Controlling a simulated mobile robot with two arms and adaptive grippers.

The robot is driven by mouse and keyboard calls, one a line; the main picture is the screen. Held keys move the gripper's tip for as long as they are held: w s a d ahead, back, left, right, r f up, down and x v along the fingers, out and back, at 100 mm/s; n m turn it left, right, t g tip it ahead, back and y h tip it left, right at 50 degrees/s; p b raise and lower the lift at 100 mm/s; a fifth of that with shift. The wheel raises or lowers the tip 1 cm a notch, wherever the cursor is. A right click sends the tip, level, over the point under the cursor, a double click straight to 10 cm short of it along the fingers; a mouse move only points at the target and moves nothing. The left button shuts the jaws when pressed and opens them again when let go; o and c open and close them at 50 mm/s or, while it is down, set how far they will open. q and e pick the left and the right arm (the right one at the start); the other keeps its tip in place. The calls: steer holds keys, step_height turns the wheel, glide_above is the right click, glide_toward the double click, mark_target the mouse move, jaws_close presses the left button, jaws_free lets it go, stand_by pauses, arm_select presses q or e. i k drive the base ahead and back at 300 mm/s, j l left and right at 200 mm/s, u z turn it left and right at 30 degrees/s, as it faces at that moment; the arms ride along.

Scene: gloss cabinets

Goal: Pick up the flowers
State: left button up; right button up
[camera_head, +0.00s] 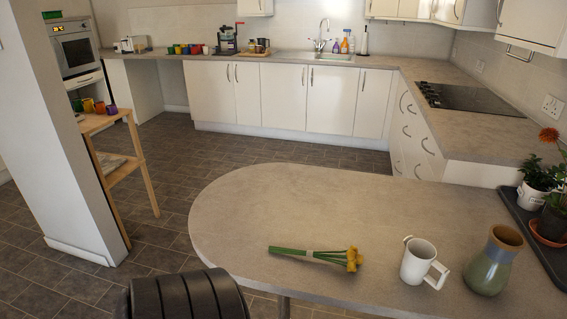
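A small bunch of yellow flowers (353,259) with green stems lies flat on the rounded counter (260,205), near its front edge. The stems point left and the blooms point right, with a pale band around the stems. A white mug (415,260) stands to the right of the blooms, and a green and brown vase (492,262) stands to the right of the mug. Neither of my grippers shows in the head view.
A dark tray (535,240) with potted plants (537,177) sits at the counter's right edge. A dark rounded object (190,297) is at the bottom left, below the counter. The counter left of and behind the flowers is clear. A white wall end (50,140) and wooden shelf (118,165) stand at left.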

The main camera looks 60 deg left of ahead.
mark_target(354, 259)
steer(key=u, duration=1.55)
